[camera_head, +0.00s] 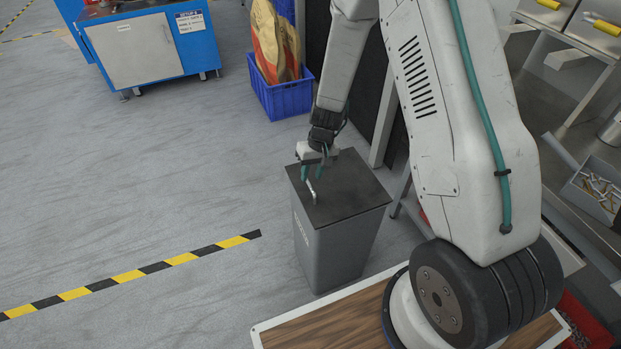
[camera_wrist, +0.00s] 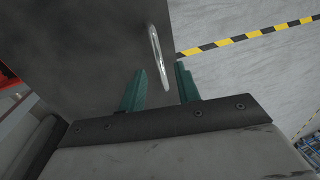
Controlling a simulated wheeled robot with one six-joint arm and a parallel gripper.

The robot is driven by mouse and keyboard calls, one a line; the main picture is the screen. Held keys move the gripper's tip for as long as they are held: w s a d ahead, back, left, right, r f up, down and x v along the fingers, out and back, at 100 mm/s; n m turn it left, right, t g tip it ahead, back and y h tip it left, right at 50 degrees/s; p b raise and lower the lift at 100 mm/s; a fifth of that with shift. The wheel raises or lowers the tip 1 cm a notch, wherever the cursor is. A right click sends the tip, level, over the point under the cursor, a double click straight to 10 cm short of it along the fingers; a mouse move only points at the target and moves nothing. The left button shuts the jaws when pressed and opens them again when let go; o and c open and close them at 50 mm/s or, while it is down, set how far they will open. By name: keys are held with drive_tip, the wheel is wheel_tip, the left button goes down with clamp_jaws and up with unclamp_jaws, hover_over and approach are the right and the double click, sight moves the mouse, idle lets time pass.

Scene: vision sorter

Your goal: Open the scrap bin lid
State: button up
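The grey scrap bin (camera_head: 335,245) stands upright on the floor, with a dark flat lid (camera_head: 350,190) that lies closed on top. A small metal handle (camera_head: 312,191) sits near the lid's left edge, and it also shows in the wrist view (camera_wrist: 159,56). My gripper (camera_head: 312,174) is just above the lid at the handle. In the wrist view my gripper's green fingers (camera_wrist: 160,85) are apart, with the handle lying ahead between them. I cannot tell whether a finger touches the handle.
A blue crate (camera_head: 284,98) with sacks stands behind the bin. A blue machine (camera_head: 150,50) is at the back left. A shelf with a grey parts box (camera_head: 597,190) is at the right. Yellow-black floor tape (camera_head: 130,276) runs left of the bin, where the floor is clear.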

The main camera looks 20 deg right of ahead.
drive_tip(key=shift+a+f, duration=0.15)
drive_tip(key=shift+f, duration=0.55)
drive_tip(key=shift+a+f, duration=0.1)
drive_tip(key=shift+f, duration=0.6)
clamp_jaws()
